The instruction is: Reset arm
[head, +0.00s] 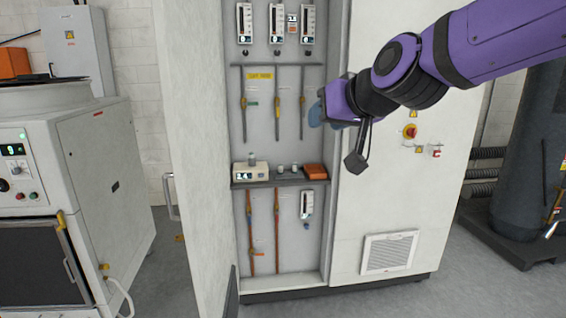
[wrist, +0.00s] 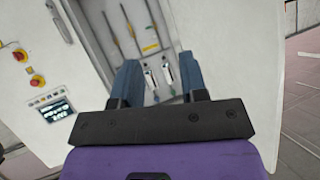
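My purple arm reaches in from the upper right in the head view, and my gripper (head: 316,114) is at the right side of the open cabinet bay. In the wrist view my gripper (wrist: 159,78) shows two blue fingers set apart with a gap between them. Nothing is held in the gap; the cabinet's inside shows through it. In the head view the fingers are partly hidden by the wrist.
The tall white cabinet (head: 385,205) has its door (head: 195,150) swung open at left. Inside are gauges, pipes and a shelf (head: 280,180) with a small meter (head: 250,172) and an orange box (head: 315,171). A white machine (head: 110,190) stands left; a dark tank (head: 535,150) stands right.

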